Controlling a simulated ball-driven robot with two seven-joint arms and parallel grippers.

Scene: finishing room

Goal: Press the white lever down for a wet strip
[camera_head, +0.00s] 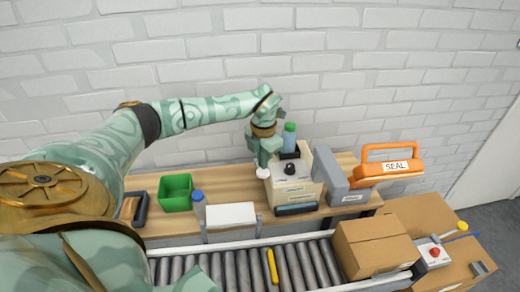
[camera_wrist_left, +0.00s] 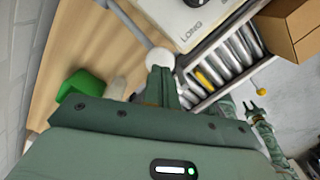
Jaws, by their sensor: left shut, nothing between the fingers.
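The cream tape dispenser (camera_head: 300,192) stands on the wooden bench; its face, lettered LONG, shows in the left wrist view (camera_wrist_left: 185,22). The white lever's round knob (camera_head: 263,173) is at the dispenser's left side. My left gripper (camera_head: 262,162) is shut and empty, pointing down right above the knob. In the left wrist view the knob (camera_wrist_left: 160,59) sits just beyond the closed fingertips (camera_wrist_left: 161,72); I cannot tell whether they touch.
A roller conveyor (camera_head: 225,268) with a cardboard box (camera_head: 372,247) runs in front.

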